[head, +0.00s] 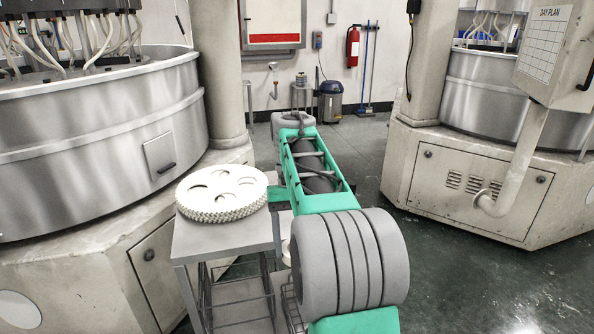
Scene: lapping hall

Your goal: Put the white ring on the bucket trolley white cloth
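I cannot make out a separate white ring, a bucket trolley or a white cloth for certain. A small pale piece (286,252) shows beside my arm, mostly hidden behind it; I cannot tell what it is. A stack of white toothed discs with round holes (222,190) lies on a grey stand (215,240) left of my arm. My green and grey arm stretches away from the camera down the middle. Its far end is a grey joint near the back, and my gripper's fingers do not show.
Large steel lapping machines stand left (90,140) and right (470,95) on pale bases. A dark bin (330,102) and a small stand (302,97) are at the back wall, with a red extinguisher (353,47). The green floor (450,280) is clear at right.

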